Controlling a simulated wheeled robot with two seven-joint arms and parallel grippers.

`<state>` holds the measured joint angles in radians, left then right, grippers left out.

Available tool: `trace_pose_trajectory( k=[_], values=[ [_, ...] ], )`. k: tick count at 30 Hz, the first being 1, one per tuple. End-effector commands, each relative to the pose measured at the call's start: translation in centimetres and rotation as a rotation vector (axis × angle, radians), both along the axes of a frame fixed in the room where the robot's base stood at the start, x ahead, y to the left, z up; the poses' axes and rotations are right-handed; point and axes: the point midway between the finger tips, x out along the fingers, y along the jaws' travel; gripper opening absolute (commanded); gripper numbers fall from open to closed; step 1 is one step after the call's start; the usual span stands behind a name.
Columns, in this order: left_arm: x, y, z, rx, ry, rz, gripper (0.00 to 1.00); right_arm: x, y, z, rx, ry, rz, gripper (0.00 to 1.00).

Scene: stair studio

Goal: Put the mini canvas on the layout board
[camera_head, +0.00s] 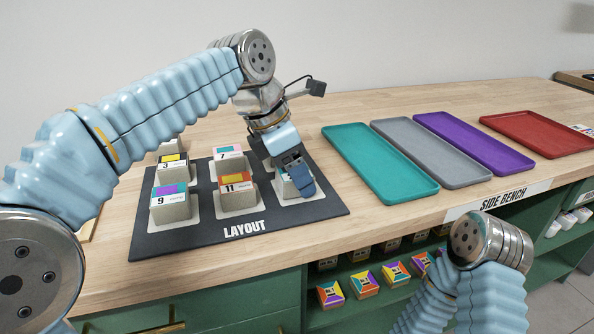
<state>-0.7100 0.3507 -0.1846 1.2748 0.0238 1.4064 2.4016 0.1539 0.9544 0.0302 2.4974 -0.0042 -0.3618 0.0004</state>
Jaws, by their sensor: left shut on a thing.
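The dark layout board (180,240) lies on the wooden bench, marked LAYOUT at its front edge. Several small numbered blocks stand on its pale squares: 3 (173,173), 7 (228,164), 9 (171,207) and 11 (236,195). My left gripper (295,184) points down over the front right square of the board, right of block 11. It is shut on a pale block, seemingly the mini canvas (284,189), mostly hidden by the fingers. The block is at or just above the square; contact is not clear. My right arm shows at lower right, its gripper out of view.
Teal (375,187), grey (445,178), purple (473,142) and red (540,134) trays lie to the right by the SIDE BENCH label (503,199). Colourful blocks (364,284) stand on the green shelf below. Bare wood separates board and teal tray.

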Motion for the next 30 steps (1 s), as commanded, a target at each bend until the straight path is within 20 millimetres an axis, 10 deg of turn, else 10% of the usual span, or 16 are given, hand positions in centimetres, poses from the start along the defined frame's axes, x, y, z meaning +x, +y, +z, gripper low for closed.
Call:
trace_pose_trajectory(
  k=[1, 2, 6, 17, 30],
  values=[
    [0.0, 0.0, -0.2, 0.000, 0.000, 0.000, 0.29, 0.0, 0.0, -0.1, 0.000, 0.000, 0.000, 0.43],
    [0.0, 0.0, -0.2, 0.000, 0.000, 0.000, 0.66, 0.0, 0.0, -0.1, 0.000, 0.000, 0.000, 0.43],
    [0.0, 0.0, -0.1, 0.000, 0.000, 0.000, 0.88, 0.0, 0.0, -0.1, 0.000, 0.000, 0.000, 0.43],
    [0.0, 0.1, 0.5, -0.001, -0.001, 0.000, 0.89, 0.0, 0.0, 0.2, 0.000, 0.000, 0.000, 0.43],
    [-1.0, 3.4, 9.0, -0.001, -0.002, 0.002, 0.89, 0.0, 0.1, 2.6, 0.002, 0.000, 0.004, 0.43]
  ],
)
